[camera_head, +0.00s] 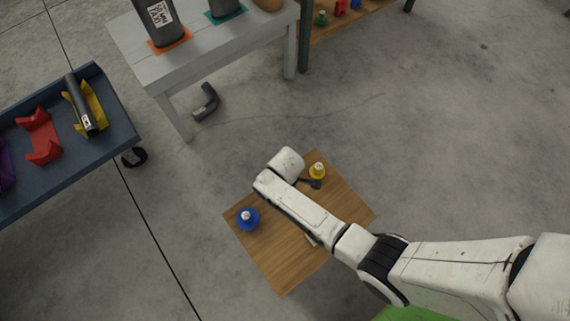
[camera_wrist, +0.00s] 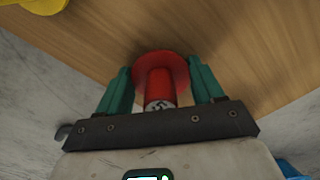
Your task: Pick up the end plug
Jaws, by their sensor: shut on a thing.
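A red end plug (camera_wrist: 165,88) with a round flange and a narrower stem stands in the middle of the wrist view. My gripper (camera_wrist: 160,76) has its two teal fingers on either side of it, shut on it. The plug is over the wooden top; I cannot tell whether it still touches it. In the head view my arm hides the red plug. A blue plug (camera_head: 247,219) and a yellow plug (camera_head: 318,171), both with pale tops, stand on the wooden top (camera_head: 285,268) on either side of my arm.
A blue cart (camera_head: 112,152) at left carries a red cradle (camera_head: 40,136) and a dark muffler pipe (camera_head: 82,106) on a yellow cradle. A grey bench (camera_head: 128,40) stands at the back. A bent pipe (camera_head: 206,103) lies on the floor. Floor at right is clear.

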